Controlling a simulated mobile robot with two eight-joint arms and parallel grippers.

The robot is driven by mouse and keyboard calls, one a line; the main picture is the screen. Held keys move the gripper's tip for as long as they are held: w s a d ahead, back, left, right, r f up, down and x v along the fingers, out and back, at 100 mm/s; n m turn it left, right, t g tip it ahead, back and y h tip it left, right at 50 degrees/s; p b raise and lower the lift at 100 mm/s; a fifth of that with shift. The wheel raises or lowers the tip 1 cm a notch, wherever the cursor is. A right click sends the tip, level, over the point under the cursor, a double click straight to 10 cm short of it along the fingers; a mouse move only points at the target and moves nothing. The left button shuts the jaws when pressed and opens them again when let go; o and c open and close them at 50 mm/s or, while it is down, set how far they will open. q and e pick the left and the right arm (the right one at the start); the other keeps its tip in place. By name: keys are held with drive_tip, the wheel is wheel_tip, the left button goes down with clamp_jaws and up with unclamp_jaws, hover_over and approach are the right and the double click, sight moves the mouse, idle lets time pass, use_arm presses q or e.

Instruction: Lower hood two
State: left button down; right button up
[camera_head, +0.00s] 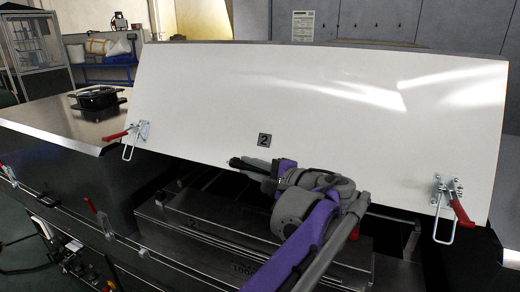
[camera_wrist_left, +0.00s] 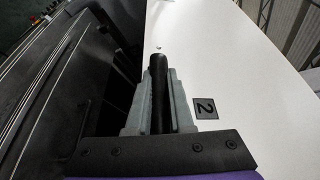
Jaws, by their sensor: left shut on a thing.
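Hood two (camera_head: 320,100) is a wide white panel, tilted up and open, with a grey "2" label (camera_head: 264,140) near its lower edge. The panel (camera_wrist_left: 235,60) and label (camera_wrist_left: 205,107) also show in the left wrist view. My left gripper (camera_head: 250,164) is at the hood's lower edge, just below the label. Its fingers (camera_wrist_left: 158,100) are shut on a black bar handle (camera_wrist_left: 158,68), whose end sticks out past them. The handle's attachment to the hood is hidden. My right gripper is in neither view.
Wire-loop latches with red handles hang at the hood's lower left (camera_head: 133,138) and lower right (camera_head: 447,208). The dark dryer opening lies below, with metal boxes (camera_head: 180,222) inside. A closed steel cover (camera_head: 50,112) carries a black tray (camera_head: 98,97) at left.

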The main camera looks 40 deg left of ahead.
use_arm(q)
drive_tip(key=s+d+f+n+b, duration=0.1)
drive_tip(key=s+f+b, duration=0.2)
drive_tip(key=f, duration=1)
drive_tip(key=s+d+f+n+y+b, duration=0.1)
drive_tip(key=s+f+n+b, duration=0.1)
drive_tip(key=f+b, duration=0.6)
drive_tip(key=s+d+f+n+y+b, duration=0.1)
drive_tip(key=s+f+b, duration=0.4)
drive_tip(key=f, duration=1.2)
drive_tip(key=shift+d+f+n+b, duration=0.2)
drive_tip(key=shift+f+n+b, duration=0.15)
drive_tip(key=shift+n, duration=0.35)
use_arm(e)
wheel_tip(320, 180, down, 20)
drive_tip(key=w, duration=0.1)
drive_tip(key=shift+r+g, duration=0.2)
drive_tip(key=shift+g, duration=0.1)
use_arm(q)
drive_tip(key=shift+s, duration=0.1)
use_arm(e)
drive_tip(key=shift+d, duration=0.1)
use_arm(q)
drive_tip(key=c, duration=0.8)
unclamp_jaws()
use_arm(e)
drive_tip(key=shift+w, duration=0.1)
